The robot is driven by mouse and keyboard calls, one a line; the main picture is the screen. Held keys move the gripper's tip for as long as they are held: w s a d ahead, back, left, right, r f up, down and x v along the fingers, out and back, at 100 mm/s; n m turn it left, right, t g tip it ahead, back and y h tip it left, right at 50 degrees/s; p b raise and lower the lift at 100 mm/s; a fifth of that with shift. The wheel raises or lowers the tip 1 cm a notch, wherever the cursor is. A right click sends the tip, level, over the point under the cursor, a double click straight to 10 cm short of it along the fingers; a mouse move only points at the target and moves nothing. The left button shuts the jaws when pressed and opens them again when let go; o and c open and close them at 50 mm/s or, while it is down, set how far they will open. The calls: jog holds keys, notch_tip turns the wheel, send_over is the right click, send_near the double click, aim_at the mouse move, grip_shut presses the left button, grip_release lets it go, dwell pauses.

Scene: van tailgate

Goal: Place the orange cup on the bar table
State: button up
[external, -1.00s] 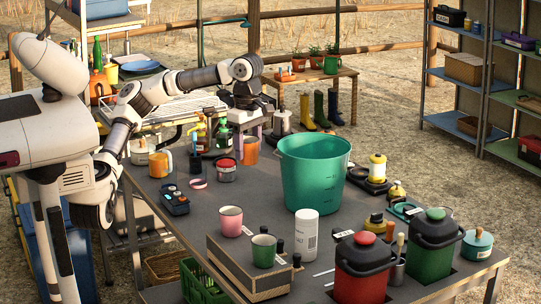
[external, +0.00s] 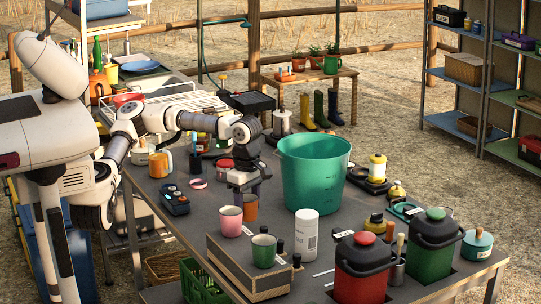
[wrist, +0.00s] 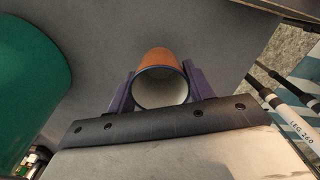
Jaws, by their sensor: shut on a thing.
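The orange cup (external: 251,208) is in my gripper (external: 247,192), just behind the pink cup in the external view. The wrist view shows the cup (wrist: 158,62) with its pale inside facing the camera, between the two purple fingers of my gripper (wrist: 155,88). The fingers are shut on its sides. The grey-topped table (external: 330,240) lies below; whether the cup touches it I cannot tell. No label shows which table is the bar table.
The large green bucket (external: 312,175) stands to the right of my gripper. A pink cup (external: 231,222) and a green cup (external: 263,252) are at a wooden box (external: 228,268) in front. An orange mug (external: 160,164) and a white canister (external: 304,236) stand on the table.

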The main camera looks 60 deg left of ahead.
aim_at(248, 215)
jog(key=shift+f, duration=1.7)
jog(key=shift+f, duration=0.25)
jog(key=o, duration=1)
jog(key=shift+r, duration=0.1)
notch_tip(248, 215, up, 12)
jog(key=shift+r+b, duration=0.15)
jog(key=shift+b, duration=0.15)
